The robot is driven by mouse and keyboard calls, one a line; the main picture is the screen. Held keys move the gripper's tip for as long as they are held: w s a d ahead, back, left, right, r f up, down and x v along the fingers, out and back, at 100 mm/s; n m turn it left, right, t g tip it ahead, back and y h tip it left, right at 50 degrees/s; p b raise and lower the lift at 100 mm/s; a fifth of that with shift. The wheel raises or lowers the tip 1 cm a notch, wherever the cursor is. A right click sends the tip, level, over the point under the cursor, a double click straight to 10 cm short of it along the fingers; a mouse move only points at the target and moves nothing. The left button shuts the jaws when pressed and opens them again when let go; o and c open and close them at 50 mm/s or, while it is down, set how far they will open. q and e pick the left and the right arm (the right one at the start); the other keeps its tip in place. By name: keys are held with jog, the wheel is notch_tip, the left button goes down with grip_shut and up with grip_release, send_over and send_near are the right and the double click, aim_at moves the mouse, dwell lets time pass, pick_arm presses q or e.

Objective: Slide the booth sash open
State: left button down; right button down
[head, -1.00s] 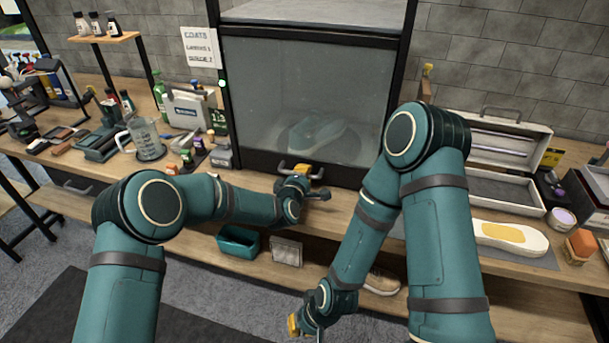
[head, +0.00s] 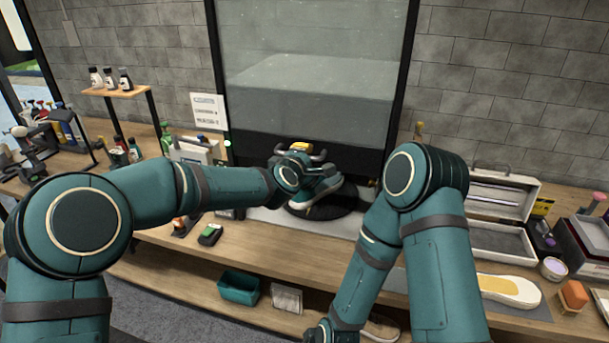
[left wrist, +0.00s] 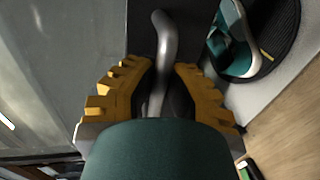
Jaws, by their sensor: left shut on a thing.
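The booth sash (head: 255,98) is a cloudy glass panel with a dark bottom rail (head: 362,160), raised well above the booth floor. My left gripper (head: 298,147) is shut on the sash's grey bar handle (head: 317,156). In the left wrist view, the yellow fingers of the left gripper (left wrist: 163,82) sit either side of the curved handle (left wrist: 163,35). A teal and white sneaker (head: 322,188) shows below the rail, on a dark round turntable (head: 345,222); it also shows in the left wrist view (left wrist: 236,58). My right gripper's fingers are below the head view.
The wooden bench (head: 265,244) has free room before the booth. A small dark green-screened device (head: 210,234) lies on it at the left. An open case (head: 500,238), a shoe sole (head: 508,290) and an orange block (head: 573,294) are at the right.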

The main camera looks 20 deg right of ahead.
aim_at(309, 131)
pick_arm(q)
notch_tip(309, 131, up, 6)
jog(key=shift+f+p, duration=0.1)
jog(key=shift+p, duration=0.95)
jog(key=c, duration=1)
grip_release()
jog(key=v, duration=1.2)
